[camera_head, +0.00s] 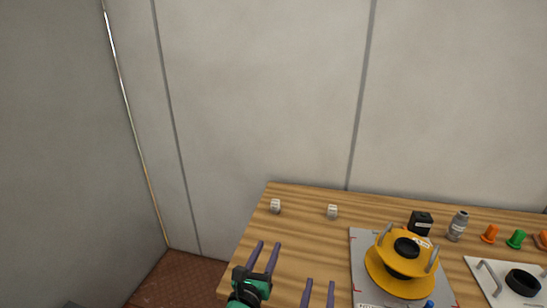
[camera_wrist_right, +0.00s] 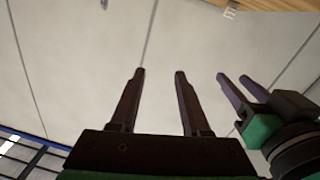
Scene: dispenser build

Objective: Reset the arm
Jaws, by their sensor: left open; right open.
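My left gripper (camera_head: 268,245) is open and empty above the front left of the wooden table, its fingers pointing away from me. My right gripper (camera_head: 320,283) is open and empty, low in the head view and right of the left one. In the right wrist view the right gripper (camera_wrist_right: 160,73) shows two parted fingers with nothing between them. The left gripper (camera_wrist_right: 232,77) shows to its right, also with parted fingers. Most of both arms is out of view.
The wooden table (camera_head: 300,225) carries two small white blocks (camera_head: 275,206) (camera_head: 332,211) at the back. A yellow dispenser (camera_head: 405,285) stands on a grey plate (camera_head: 360,250). Behind are a black box (camera_head: 420,223), a grey bottle (camera_head: 457,226) and orange and green pieces (camera_head: 489,233) (camera_head: 516,239). A white tray (camera_head: 477,277) lies right.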

